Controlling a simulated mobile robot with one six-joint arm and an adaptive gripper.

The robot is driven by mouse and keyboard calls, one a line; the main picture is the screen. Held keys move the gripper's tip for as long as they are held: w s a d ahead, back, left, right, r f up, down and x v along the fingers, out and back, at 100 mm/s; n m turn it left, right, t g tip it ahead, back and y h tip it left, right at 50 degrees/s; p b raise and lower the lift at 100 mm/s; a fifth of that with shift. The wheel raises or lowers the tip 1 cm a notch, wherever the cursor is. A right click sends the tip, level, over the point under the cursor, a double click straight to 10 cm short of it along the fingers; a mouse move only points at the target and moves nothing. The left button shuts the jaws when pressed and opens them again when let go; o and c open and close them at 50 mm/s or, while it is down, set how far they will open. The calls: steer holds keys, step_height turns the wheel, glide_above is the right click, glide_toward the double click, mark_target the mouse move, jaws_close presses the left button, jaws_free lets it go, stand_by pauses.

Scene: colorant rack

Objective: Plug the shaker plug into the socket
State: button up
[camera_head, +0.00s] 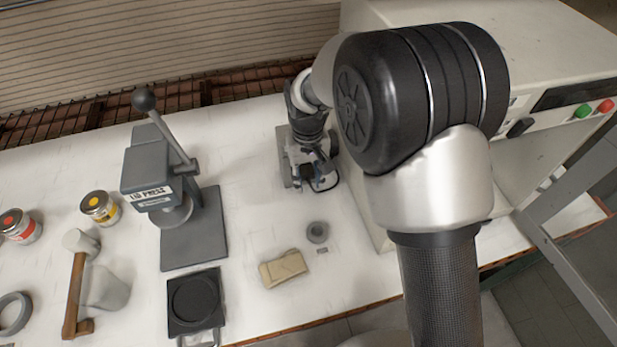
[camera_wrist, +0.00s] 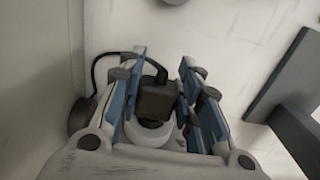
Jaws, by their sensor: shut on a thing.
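My gripper (camera_head: 312,165) is low over the white bench, beside the white cabinet, partly hidden by my arm in the head view. In the wrist view, the blue-padded fingers of my gripper (camera_wrist: 160,90) stand on either side of a dark, block-shaped plug (camera_wrist: 157,99) and are shut on it. A black cable (camera_wrist: 97,62) curves from near the plug to the left. A pale round part (camera_wrist: 150,132) shows just below the plug; I cannot tell what it is. I cannot make out the socket clearly in either view.
The white cabinet (camera_head: 545,60) with green and red buttons stands right of my gripper. A lever press (camera_head: 160,185) stands to its left. A grey puck (camera_head: 318,232) and a tan block (camera_head: 284,268) lie nearer the front edge. Tins, a mallet and a black plate are further left.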

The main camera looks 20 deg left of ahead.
steer(key=shift+w+a, duration=0.2)
steer(key=shift+w, duration=0.05)
steer(key=o, duration=1.1)
step_height(320, 180, up, 12)
steer(key=shift+r, duration=0.1)
steer(key=shift+s, duration=0.15)
